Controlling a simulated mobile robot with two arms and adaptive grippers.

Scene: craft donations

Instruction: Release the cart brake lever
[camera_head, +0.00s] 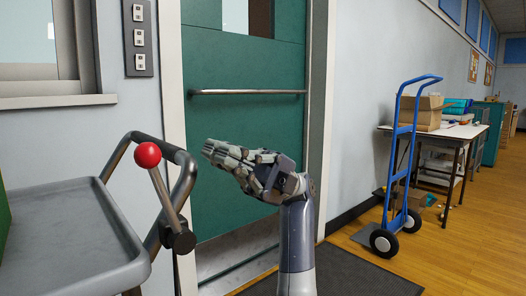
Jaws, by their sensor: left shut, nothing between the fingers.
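The cart brake lever (164,195) has a red ball knob (147,155) on top of a metal rod. It tilts up and to the left from a dark pivot on the cart's grey tubular handle (184,190). The grey cart (75,222) is at the left, partly cut off by the frame. My left gripper (208,149) is shut and empty, to the right of the red knob and apart from it. Its fingers point left toward the lever side. My right gripper does not show.
A green door (243,130) with a push bar (247,93) stands behind my gripper. A blue hand truck (399,165) leans by the wall at right. A table (440,130) carries a cardboard box (426,112). A dark mat (345,272) lies on the wooden floor, clear at lower right.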

